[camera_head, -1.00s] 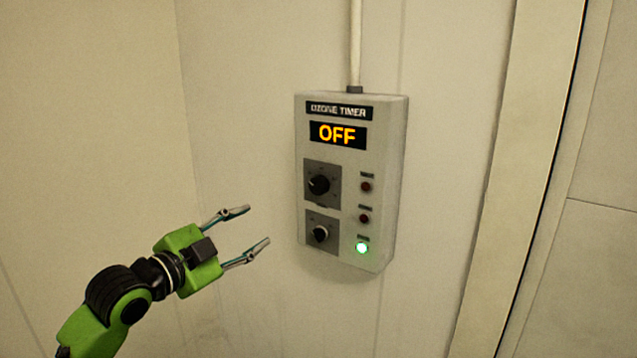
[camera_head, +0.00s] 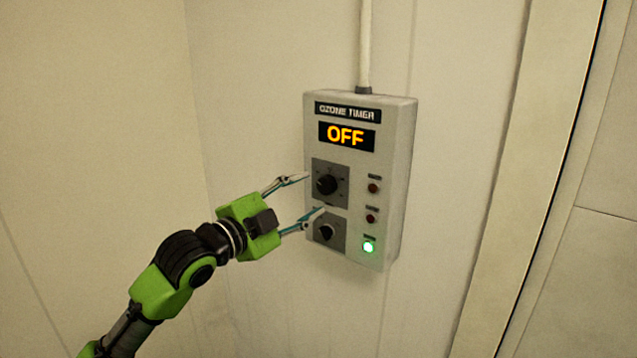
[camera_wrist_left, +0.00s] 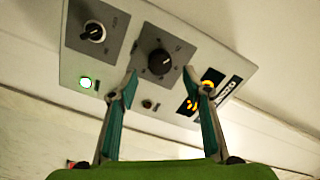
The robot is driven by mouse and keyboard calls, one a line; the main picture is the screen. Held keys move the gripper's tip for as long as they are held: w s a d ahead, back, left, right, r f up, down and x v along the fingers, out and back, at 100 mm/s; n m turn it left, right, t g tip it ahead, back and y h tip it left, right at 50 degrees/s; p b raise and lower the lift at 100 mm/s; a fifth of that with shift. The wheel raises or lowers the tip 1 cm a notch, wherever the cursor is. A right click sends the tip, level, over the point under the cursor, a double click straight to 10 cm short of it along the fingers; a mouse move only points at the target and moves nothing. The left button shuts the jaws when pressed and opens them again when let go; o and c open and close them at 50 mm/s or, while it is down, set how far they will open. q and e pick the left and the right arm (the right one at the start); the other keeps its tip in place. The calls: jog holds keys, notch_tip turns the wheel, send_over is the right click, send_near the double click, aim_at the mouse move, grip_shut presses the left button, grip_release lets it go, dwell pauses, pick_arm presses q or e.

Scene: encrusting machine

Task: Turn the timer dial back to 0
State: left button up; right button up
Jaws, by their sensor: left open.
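The ozone timer box (camera_head: 362,190) is a grey panel on the wall, and its display (camera_head: 347,136) reads OFF in orange. The upper black dial (camera_head: 326,184) sits on a dark square plate, with a smaller lower dial (camera_head: 326,232) beneath it. My left gripper (camera_head: 313,194) is open, its fingertips close to the panel on either side of the upper dial's level. In the left wrist view the upper dial (camera_wrist_left: 160,62) shows between and just beyond the open fingers (camera_wrist_left: 162,80). Contact with the dial cannot be told. My right gripper is not in view.
A pale conduit (camera_head: 365,45) rises from the box top. A door frame edge (camera_head: 530,190) stands to the right. The wall left of the box is bare.

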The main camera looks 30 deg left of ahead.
aim_at(323, 187)
pick_arm(q)
jog(key=w, duration=0.2)
jog(key=w+p, duration=0.1)
jog(key=w, duration=0.1)
jog(key=shift+w+d, duration=0.2)
jog(key=shift+w, duration=0.2)
jog(key=c, duration=1.1)
